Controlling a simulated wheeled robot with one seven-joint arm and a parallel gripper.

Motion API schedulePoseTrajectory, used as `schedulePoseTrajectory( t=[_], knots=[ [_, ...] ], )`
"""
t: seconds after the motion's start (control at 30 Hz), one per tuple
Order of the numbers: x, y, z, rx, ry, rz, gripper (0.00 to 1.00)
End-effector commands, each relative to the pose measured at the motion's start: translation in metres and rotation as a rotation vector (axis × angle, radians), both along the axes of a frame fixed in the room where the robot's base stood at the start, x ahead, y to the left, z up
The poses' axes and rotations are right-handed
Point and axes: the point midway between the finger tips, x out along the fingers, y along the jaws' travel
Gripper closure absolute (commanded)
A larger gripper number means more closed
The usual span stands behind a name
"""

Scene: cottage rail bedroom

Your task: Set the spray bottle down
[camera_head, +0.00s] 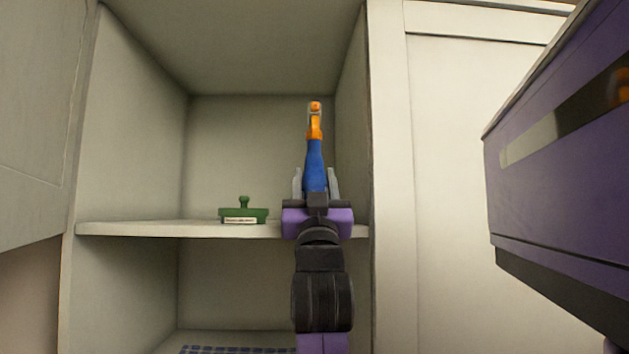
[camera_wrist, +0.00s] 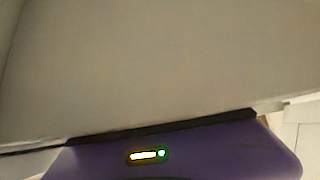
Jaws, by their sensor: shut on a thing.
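The spray bottle (camera_head: 314,165) has a blue body and an orange spray head. It stands upright between the fingers of my gripper (camera_head: 316,186) in the head view, at the right part of the cupboard's shelf (camera_head: 160,229). My gripper is shut on it. The bottle's lower part is hidden behind my gripper, so I cannot tell whether its base touches the shelf. The bottle does not show in the wrist view, which holds a pale surface and a purple part of mine.
A green stamp-like object (camera_head: 242,212) with a knob and pale label sits on the shelf left of my gripper. The cupboard's right side wall (camera_head: 352,120) is close to the bottle. The shelf's left part is clear. A blue checked cloth (camera_head: 235,349) lies in the lower compartment.

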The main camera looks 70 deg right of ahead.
Motion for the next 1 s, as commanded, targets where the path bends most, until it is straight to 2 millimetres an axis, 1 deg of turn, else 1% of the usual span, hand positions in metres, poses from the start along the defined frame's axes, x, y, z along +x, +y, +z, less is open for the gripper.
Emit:
schedulePoseTrajectory(
  t=[0.17, 0.2, 0.27, 0.3, 0.6, 0.77, 0.8, 1.0],
  knots=[
    [0.0, 0.0, -0.006, 0.0, -0.001, 0.001, 1.0],
    [0.0, -0.001, -0.006, 0.004, 0.001, 0.001, 0.47],
    [0.001, -0.001, -0.006, 0.005, 0.001, 0.001, 0.35],
    [0.001, -0.002, -0.006, 0.006, 0.002, 0.001, 0.33],
    [0.001, -0.003, -0.007, 0.01, 0.003, 0.001, 0.33],
    [0.001, -0.003, 0.005, 0.009, 0.004, 0.001, 0.33],
    [0.0, 0.003, -0.007, 0.009, 0.004, 0.003, 0.33],
    [-0.012, 0.032, -0.038, 0.006, 0.002, 0.004, 0.33]
  ],
)
